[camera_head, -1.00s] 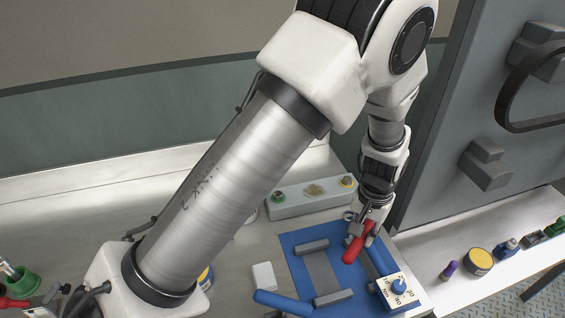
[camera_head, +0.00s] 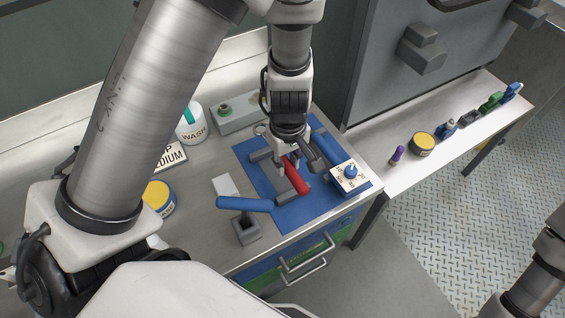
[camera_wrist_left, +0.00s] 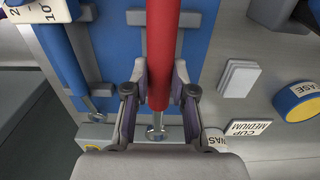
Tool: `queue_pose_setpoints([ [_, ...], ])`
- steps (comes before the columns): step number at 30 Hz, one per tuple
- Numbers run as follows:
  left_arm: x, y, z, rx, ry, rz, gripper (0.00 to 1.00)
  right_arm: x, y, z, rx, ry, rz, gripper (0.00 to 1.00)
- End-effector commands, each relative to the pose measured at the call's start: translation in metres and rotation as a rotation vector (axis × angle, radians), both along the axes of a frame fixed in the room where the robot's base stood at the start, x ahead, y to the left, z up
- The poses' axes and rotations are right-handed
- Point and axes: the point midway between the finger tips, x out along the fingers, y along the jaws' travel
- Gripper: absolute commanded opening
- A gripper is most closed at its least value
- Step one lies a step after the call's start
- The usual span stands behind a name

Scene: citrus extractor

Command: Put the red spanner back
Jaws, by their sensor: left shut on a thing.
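The red spanner (camera_head: 299,178) is in my left gripper (camera_head: 290,158), over the blue mat (camera_head: 262,184). The wrist view shows its red handle (camera_wrist_left: 162,50) running between the two fingers (camera_wrist_left: 157,92), with a metal ring end (camera_wrist_left: 156,134) beyond them. The gripper is shut on the handle. In the head view, the handle's free end is near the front grey rest bar (camera_head: 288,197); another grey bar (camera_head: 262,156) lies farther back. I cannot tell whether the spanner touches the bars. My right gripper is out of view.
A dial block (camera_head: 350,177) and a blue-handled tool (camera_wrist_left: 60,50) lie beside the spanner. Another blue handle (camera_head: 245,204) sticks out over the front left. A white block (camera_head: 226,187), WASH cup (camera_head: 190,125) and yellow tin (camera_head: 158,197) stand left. A side shelf (camera_head: 400,178) is right.

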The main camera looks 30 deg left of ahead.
Motion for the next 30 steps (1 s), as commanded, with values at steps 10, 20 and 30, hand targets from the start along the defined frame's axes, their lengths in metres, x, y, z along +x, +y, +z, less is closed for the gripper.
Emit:
queue_pose_setpoints([
  [10,0.000,0.000,-0.040,0.001,-0.001,-0.001,0.00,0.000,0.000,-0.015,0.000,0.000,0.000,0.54],
  [20,0.000,0.000,-0.044,0.000,0.000,-0.001,0.49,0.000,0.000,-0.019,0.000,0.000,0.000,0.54],
  [30,0.000,0.000,-0.041,0.000,0.000,-0.001,0.50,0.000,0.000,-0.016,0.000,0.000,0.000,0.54],
])
